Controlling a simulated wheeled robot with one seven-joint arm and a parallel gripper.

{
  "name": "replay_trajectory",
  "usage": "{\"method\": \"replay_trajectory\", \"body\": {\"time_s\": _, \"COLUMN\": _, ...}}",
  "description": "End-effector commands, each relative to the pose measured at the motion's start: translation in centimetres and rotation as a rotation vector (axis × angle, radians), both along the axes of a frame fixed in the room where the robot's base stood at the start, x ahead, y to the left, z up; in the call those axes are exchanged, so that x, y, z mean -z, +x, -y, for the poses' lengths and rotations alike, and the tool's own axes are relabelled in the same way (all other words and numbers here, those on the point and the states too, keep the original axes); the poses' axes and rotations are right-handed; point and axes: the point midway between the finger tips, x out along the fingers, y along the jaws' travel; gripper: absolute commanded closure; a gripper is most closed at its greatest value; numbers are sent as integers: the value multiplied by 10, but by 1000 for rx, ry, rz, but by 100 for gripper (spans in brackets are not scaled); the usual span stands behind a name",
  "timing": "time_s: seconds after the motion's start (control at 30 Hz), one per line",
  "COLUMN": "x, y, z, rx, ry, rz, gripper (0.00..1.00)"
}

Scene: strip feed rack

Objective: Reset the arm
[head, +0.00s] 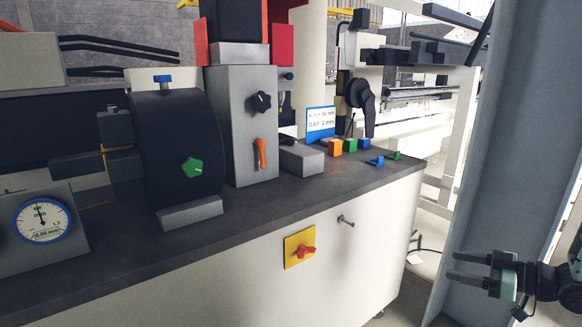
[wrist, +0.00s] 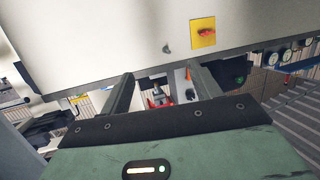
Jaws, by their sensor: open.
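My gripper (head: 470,268) is at the lower right of the head view, with its two dark fingers apart and nothing between them. It is clear of the white cabinet (head: 230,285), to the right of it. In the wrist view my gripper (wrist: 163,82) shows its two open fingers reaching up the picture toward the cabinet (wrist: 110,38). The red and yellow switch (wrist: 203,32) on the cabinet front shows beyond the fingers there, and it also shows in the head view (head: 300,249).
The dark worktop (head: 290,215) carries a dial gauge (head: 43,220), a black drum with a green knob (head: 192,168), a grey column with an orange lever (head: 262,153) and small coloured blocks (head: 336,147). A grey-blue pillar (head: 520,150) stands at the right.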

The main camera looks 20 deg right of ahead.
Motion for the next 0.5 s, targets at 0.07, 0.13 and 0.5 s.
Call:
{"method": "replay_trajectory", "body": {"time_s": 0.07, "x": -1, "y": 12, "z": -7, "rx": -3, "ry": -31, "rz": -16, "gripper": 37}}
{"method": "replay_trajectory", "body": {"time_s": 0.13, "x": -2, "y": 23, "z": -12, "rx": 1, "ry": -62, "rz": -35, "gripper": 37}}
{"method": "replay_trajectory", "body": {"time_s": 0.5, "x": -16, "y": 100, "z": -76, "rx": 49, "ry": -300, "rz": -198, "gripper": 37}}
